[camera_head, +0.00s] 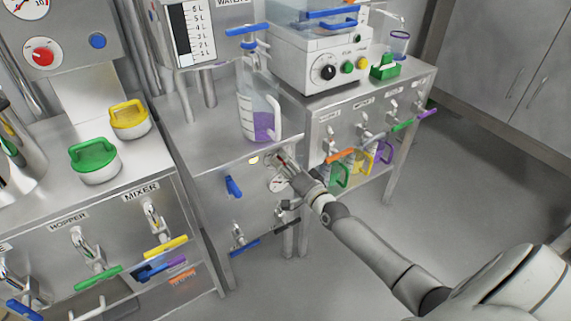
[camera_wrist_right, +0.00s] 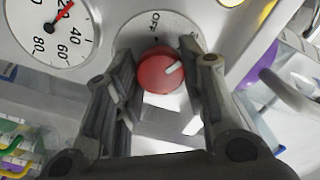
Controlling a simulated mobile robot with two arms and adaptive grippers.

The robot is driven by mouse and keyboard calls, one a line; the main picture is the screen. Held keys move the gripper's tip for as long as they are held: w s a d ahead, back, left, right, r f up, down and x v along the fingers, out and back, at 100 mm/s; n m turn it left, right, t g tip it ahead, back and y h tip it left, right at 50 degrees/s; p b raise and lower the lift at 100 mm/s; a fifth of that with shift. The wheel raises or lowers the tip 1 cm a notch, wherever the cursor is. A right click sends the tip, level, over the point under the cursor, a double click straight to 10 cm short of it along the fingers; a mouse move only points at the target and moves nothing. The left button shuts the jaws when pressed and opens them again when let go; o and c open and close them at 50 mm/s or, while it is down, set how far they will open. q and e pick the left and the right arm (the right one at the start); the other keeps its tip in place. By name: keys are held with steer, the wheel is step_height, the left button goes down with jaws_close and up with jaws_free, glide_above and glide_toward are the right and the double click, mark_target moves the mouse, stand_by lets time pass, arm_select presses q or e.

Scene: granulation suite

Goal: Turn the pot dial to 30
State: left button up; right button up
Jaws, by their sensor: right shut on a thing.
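The dial is a round red knob (camera_wrist_right: 158,74) with a white pointer mark, on a pale plate marked OFF, in the right wrist view. My right gripper (camera_wrist_right: 160,85) has one finger on each side of it and is shut on it. The white mark points to the right of OFF; the scale there is partly hidden by a finger. A round gauge (camera_wrist_right: 50,30) beside it has a red needle pointing up right, between the top edge and 40. In the head view my right gripper (camera_head: 287,167) covers most of the knob, above the gauge (camera_head: 277,184). My left gripper is not in view.
A clear jug (camera_head: 263,125) with purple liquid stands on the steel cabinet just above the dial. A blue handle (camera_head: 233,187) is left of the gauge. Taps with coloured handles (camera_head: 340,177) line the right cabinet. Green (camera_head: 94,161) and yellow (camera_head: 129,118) lidded containers stand left.

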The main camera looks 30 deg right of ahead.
stand_by(0.4)
steer(key=o, duration=1)
steer(key=shift+s, duration=0.15)
steer(key=s, duration=1.1)
steer(key=shift+s+d, duration=0.25)
steer(key=shift+s, duration=0.1)
